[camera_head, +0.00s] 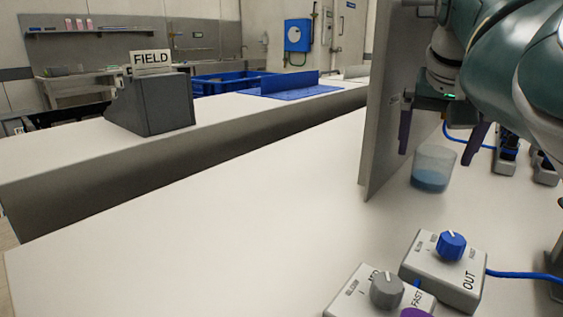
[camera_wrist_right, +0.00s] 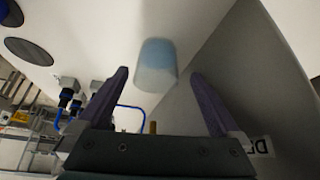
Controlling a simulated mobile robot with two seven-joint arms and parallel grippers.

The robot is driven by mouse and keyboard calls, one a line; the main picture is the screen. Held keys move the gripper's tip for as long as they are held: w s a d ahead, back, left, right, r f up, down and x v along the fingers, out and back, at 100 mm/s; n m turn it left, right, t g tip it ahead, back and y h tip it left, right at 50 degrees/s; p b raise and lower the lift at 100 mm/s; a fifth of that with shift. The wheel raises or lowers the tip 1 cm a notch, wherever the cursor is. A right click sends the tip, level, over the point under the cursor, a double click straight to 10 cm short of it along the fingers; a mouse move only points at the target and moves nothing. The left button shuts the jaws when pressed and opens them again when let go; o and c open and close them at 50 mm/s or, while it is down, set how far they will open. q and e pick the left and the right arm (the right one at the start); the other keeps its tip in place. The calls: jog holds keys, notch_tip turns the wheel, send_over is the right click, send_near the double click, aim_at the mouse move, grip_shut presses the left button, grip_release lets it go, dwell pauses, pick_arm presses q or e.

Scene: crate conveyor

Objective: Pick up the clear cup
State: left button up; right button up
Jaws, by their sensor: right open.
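The clear cup (camera_head: 433,168), with a blue lower part, stands upright on the white table at the right of the head view, beside a grey upright panel. In the right wrist view the cup (camera_wrist_right: 156,66) shows blurred, ahead of and between the fingertips. My right gripper (camera_head: 442,140) is open, its two dark purple fingers spread on either side of the cup's upper area in the head view. The right wrist view shows the open fingers (camera_wrist_right: 158,78) with nothing held between them.
The grey panel (camera_head: 390,100) rises close left of the cup. Control boxes with a blue knob (camera_head: 452,246) and a grey knob (camera_head: 387,290) sit in front. A blue cable (camera_head: 525,275) runs right. The table's left part is clear.

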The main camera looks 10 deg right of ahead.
aim_at(433, 166)
jog(key=x, duration=0.1)
jog(key=b+x, duration=0.1)
jog(key=x, duration=0.2)
jog(key=shift+s+d+f, duration=0.1)
jog(key=shift+s+d, duration=0.1)
jog(key=shift+s, duration=0.05)
jog(key=shift+w+d+f+b, duration=0.1)
jog(key=shift+w+f+b, duration=0.1)
jog(key=shift+f+b, duration=0.1)
jog(key=shift+r, duration=0.1)
jog(key=c, duration=1.4)
